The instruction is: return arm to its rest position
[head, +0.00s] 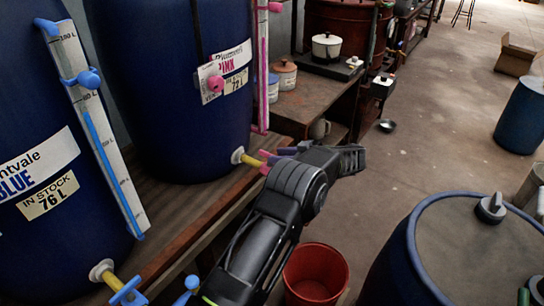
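My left arm rises from the bottom middle, bends at a black joint and reaches toward the pink tap (266,162) on the yellow spout of the PINK vat (172,125). My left gripper (282,153) is partly hidden behind my arm. Its dark fingertips show close beside the pink tap handle; I cannot tell whether they touch it or how far apart they are. My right gripper is not in view.
A BLUE vat (38,160) with a blue tap (128,293) stands at left on the wooden bench (190,232). A red bucket (316,274) stands on the floor below my arm. A lidded blue drum (402,262) is at lower right. Open floor lies between.

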